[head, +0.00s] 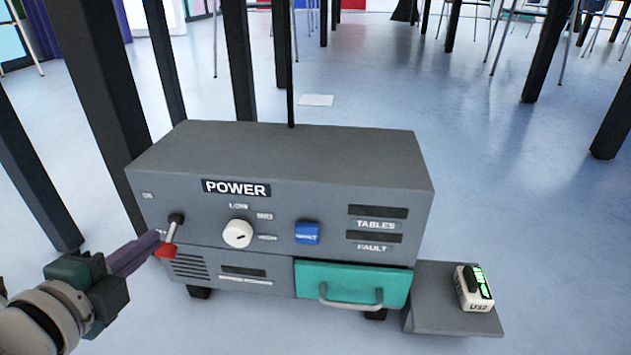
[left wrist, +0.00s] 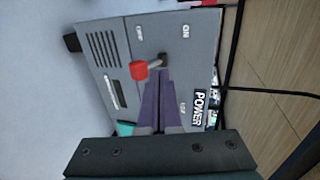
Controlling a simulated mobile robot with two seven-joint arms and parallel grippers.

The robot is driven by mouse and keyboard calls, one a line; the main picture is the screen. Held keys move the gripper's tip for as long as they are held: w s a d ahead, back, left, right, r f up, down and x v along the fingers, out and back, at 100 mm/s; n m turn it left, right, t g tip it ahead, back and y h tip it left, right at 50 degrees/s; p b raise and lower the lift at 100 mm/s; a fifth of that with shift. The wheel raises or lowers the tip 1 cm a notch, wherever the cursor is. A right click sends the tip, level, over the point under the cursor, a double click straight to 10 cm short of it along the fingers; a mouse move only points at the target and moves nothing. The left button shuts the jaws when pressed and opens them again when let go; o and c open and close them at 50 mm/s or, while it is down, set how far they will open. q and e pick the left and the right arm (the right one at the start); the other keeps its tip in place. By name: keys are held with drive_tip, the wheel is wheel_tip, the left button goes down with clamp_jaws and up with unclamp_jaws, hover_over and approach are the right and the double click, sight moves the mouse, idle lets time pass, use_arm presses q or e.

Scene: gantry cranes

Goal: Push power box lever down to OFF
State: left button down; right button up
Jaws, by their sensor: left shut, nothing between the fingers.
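The grey power box (head: 300,160) stands on the floor with its POWER panel facing me. Its lever, with a red knob (head: 166,251) and dark pivot (head: 176,218), is at the panel's left and slants down and outward. In the left wrist view, the red knob (left wrist: 139,70) lies toward the box's lower side, away from the ON label (left wrist: 186,31). My left gripper (head: 156,238) is shut and empty, its purple fingertips right beside the lever's shaft. The fingertips (left wrist: 160,76) look very close to the shaft; I cannot tell whether they touch. My right gripper is out of view.
The panel also has a white knob (head: 237,233), a blue button (head: 307,232) and a teal drawer (head: 350,285) with a handle. A small white device (head: 474,289) sits on a grey shelf (head: 440,318) at right. Dark posts (head: 98,85) stand behind the box at left.

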use_arm(q)
drive_tip(key=s+p, duration=0.1)
drive_tip(key=s, duration=0.5)
drive_tip(key=shift+a, duration=0.2)
